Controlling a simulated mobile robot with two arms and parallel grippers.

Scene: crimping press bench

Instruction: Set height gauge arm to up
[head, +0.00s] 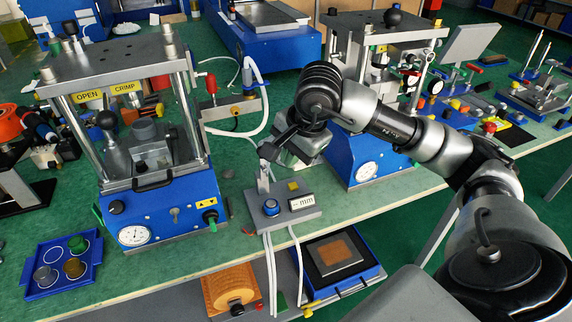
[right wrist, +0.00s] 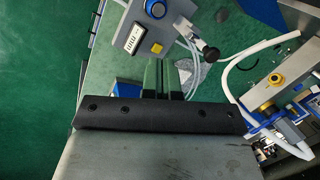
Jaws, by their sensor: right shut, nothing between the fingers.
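The height gauge (head: 283,213) is a grey box on the bench's front edge, with an "mm" display, a blue knob and a yellow button. It also shows at the top of the right wrist view (right wrist: 133,50). A pale upright piece (head: 263,178) stands at its back left. In the right wrist view a slim grey arm with a black knob (right wrist: 210,54) reaches out beside the box; I cannot tell its exact angle. My right gripper (head: 267,152) is shut and empty, just above and behind the gauge, close to the upright piece. My left gripper is out of view.
A blue-based press (head: 170,205) stands left of the gauge, another (head: 350,160) behind right. A white hose (head: 262,105) runs behind. A blue tray (head: 40,285) with small cups lies at the left. White cables hang from the gauge over the bench edge.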

